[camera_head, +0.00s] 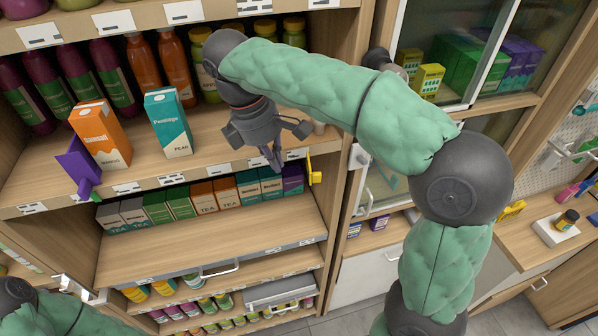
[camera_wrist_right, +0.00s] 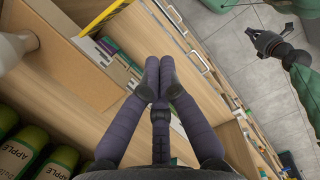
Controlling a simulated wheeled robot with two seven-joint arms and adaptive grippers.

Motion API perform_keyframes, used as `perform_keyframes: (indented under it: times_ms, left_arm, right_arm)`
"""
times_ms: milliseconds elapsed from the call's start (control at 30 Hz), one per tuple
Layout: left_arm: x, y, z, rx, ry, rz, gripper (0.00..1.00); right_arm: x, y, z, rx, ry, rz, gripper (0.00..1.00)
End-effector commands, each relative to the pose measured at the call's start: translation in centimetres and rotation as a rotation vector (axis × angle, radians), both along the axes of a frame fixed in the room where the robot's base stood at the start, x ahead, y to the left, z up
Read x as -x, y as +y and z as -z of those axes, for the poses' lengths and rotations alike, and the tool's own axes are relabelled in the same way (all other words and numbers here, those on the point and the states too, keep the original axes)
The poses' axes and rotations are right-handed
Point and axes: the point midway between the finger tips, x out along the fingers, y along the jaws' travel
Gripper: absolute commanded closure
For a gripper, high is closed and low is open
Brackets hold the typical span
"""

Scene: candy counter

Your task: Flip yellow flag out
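The yellow flag (camera_head: 315,172) is at the right end of the middle shelf's front edge and shows as a narrow upright strip with a small block. A yellow strip (camera_wrist_right: 104,19), likely the same flag, crosses the top of the right wrist view. My right gripper (camera_head: 275,160) points down at the shelf edge, left of the flag and apart from it. In the right wrist view its fingertips (camera_wrist_right: 158,66) are together with nothing between them. My left gripper (camera_wrist_right: 268,45) shows small in the right wrist view; its finger state is unclear.
A purple flag (camera_head: 78,166) sticks out at the shelf's left end. An orange carton (camera_head: 100,135) and a teal carton (camera_head: 168,124) stand on the shelf, with bottles behind. Tea boxes (camera_head: 202,195) line the shelf below. A glass-door cabinet (camera_head: 470,50) is at right.

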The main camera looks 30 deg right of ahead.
Motion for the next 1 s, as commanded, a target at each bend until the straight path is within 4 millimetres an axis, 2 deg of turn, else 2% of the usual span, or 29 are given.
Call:
perform_keyframes:
  times_ms: [33, 267, 400, 600, 1000]
  left_arm:
    - [-0.1, 0.0, 0.0, 0.0, -0.001, 0.0, 1.0]
    - [-0.1, 0.0, -0.2, 0.0, -0.002, -0.001, 1.0]
    - [-0.1, 0.0, -0.8, 0.0, -0.001, 0.0, 1.0]
    - [-0.1, 0.0, -1.1, 0.0, -0.002, -0.001, 1.0]
    - [-0.1, 0.0, -1.0, 0.0, -0.002, -0.001, 1.0]
  right_arm:
    - [0.2, -0.3, 1.0, 0.001, 0.004, 0.001, 1.0]
    - [0.6, -1.2, 5.0, 0.001, 0.003, 0.0, 1.0]
    - [1.5, -3.1, 4.7, -0.002, -0.002, 0.003, 1.0]
    - [2.1, -4.5, 4.8, -0.001, 0.0, 0.001, 1.0]
    - [2.2, -4.7, 4.8, -0.001, -0.001, -0.001, 1.0]
